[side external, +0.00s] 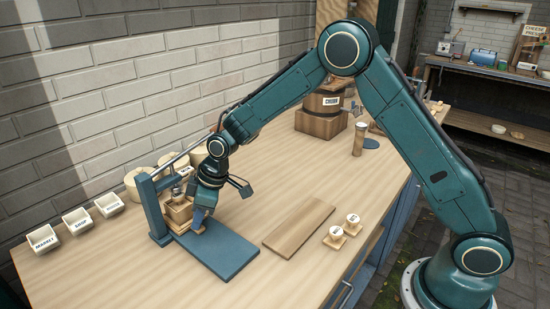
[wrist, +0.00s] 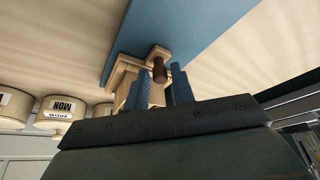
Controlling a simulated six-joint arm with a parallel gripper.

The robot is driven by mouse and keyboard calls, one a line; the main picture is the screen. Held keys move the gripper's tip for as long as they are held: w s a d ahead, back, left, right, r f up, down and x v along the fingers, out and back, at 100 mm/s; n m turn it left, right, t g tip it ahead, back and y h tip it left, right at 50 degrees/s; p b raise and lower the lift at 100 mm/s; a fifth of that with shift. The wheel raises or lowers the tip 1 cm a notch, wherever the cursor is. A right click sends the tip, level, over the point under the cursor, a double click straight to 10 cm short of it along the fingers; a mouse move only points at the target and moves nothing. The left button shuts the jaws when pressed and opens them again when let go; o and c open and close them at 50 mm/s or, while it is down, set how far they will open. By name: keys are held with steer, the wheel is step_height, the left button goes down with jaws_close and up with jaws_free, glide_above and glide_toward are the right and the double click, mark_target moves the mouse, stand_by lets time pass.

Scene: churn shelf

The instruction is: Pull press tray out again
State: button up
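The wooden press tray (side external: 179,211) sits within the blue press frame (side external: 154,208), at the back end of a flat blue base board (side external: 222,252). In the wrist view the pale wooden tray (wrist: 157,53) has a dark brown knob (wrist: 159,72) at its front. My gripper (side external: 199,222) is low over the board, right in front of the tray. In the wrist view its blue fingertips (wrist: 160,72) stand on either side of the knob, with narrow gaps showing, so it looks open. Contact with the knob cannot be made out.
Three labelled white bins (side external: 76,220) stand at the left. Pale round cheeses (side external: 137,183) sit behind the press. A bare wooden board (side external: 298,226) and two small labelled pieces (side external: 336,237) lie to the right. The table front is clear.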

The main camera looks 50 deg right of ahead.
steer(key=shift+f, duration=0.15)
jaws_close()
steer(key=shift+s, duration=0.1)
steer(key=s, duration=1.3)
steer(key=shift+s+a, duration=0.1)
jaws_free()
steer(key=shift+s, duration=0.1)
